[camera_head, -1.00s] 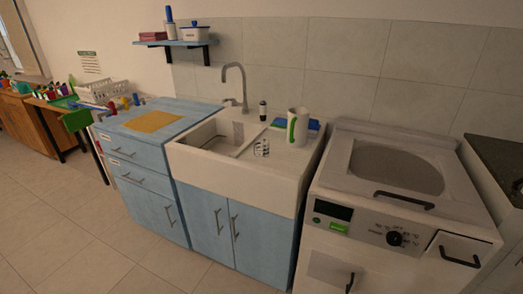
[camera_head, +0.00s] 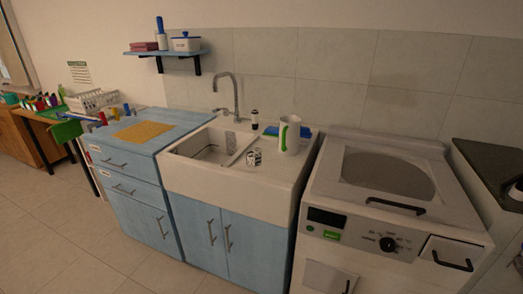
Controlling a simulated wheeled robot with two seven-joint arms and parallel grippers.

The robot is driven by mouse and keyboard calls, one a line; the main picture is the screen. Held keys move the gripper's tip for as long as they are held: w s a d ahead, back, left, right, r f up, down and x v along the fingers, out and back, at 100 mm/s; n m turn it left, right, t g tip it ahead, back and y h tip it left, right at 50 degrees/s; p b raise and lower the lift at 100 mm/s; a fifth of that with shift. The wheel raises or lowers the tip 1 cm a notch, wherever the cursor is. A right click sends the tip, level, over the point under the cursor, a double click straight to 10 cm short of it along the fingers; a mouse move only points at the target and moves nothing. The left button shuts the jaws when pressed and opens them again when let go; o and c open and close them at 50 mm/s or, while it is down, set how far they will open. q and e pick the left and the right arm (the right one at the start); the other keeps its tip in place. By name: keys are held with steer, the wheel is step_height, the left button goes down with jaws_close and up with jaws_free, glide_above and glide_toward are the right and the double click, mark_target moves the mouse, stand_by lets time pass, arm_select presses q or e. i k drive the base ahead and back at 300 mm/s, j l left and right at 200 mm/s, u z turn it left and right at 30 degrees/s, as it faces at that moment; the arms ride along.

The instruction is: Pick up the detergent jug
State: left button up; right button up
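A white jug with a green stripe or handle (camera_head: 289,135) stands upright on the right part of the white sink unit (camera_head: 226,177). It is most likely the detergent jug; its label is too small to read. Neither of my grippers shows in this view, so nothing is seen touching the jug.
The faucet (camera_head: 236,94) rises behind the basin. A white washing machine (camera_head: 391,205) stands to the right. The tiled floor (camera_head: 60,235) in front is clear at left.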

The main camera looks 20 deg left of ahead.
mark_target(289, 126)
steer(key=i+j+z, duration=0.25)
steer(key=j+z, duration=0.15)
steer(key=j, duration=0.35)
steer(key=i+j+z, duration=0.15)
steer(key=j+z, duration=0.3)
steer(key=j, duration=0.3)
steer(key=j+z, duration=0.4)
steer(key=j, duration=0.4)
steer(key=k+j+z, duration=0.15)
steer(key=j+z, duration=0.25)
steer(key=j, duration=0.4)
